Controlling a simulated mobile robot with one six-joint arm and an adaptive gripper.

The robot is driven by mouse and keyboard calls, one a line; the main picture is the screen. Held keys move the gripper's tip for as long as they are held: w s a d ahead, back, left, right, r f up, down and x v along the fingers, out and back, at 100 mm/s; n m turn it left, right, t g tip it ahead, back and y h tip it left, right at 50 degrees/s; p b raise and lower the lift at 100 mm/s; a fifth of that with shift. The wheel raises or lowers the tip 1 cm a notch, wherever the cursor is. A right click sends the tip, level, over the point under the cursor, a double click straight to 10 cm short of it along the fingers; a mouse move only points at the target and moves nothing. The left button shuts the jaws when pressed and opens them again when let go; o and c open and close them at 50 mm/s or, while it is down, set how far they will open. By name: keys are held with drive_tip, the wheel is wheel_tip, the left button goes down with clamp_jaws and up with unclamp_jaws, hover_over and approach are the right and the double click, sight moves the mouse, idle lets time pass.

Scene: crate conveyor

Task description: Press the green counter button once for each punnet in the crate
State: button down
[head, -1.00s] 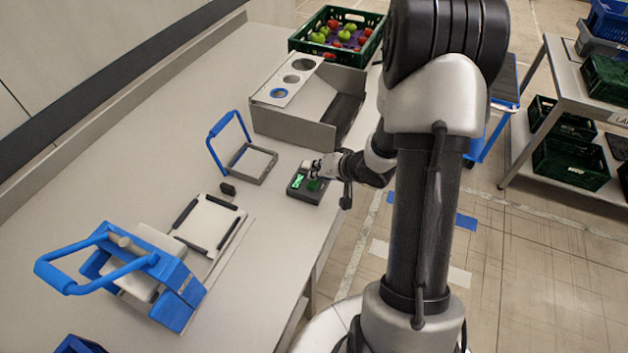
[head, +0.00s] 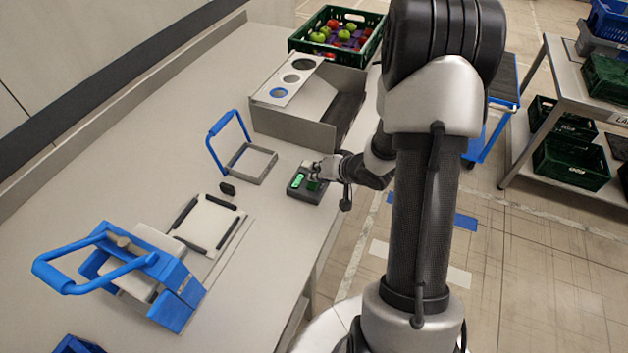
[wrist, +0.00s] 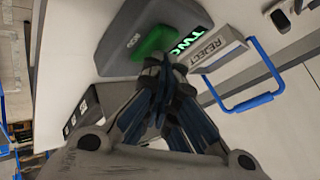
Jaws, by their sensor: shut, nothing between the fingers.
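The dark grey counter box (head: 303,196) sits near the table's right edge. Its green button (wrist: 155,43) and lit green display (wrist: 185,35) show in the wrist view; the display, partly cut off by my fingers, seems to read "TWO". My gripper (wrist: 165,68) is shut and empty, its fingertips at the button's edge; I cannot tell whether they touch it. In the head view my gripper (head: 315,182) hides much of the button. The green crate (head: 296,45) at the back holds red and green round fruit on purple material; single punnets cannot be told apart.
A grey box with round holes (head: 290,82) stands behind the counter. A blue-handled frame (head: 245,165) is left of it, a blue-handled press (head: 150,280) at the front left. A small black object (head: 228,189) lies between. A shelf with crates stands right.

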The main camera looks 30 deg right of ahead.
idle(0.4)
drive_tip(key=shift+r+p, duration=0.9)
drive_tip(key=shift+p, duration=0.25)
wheel_tip(320, 180, up, 5)
drive_tip(key=p, duration=0.5)
idle(0.4)
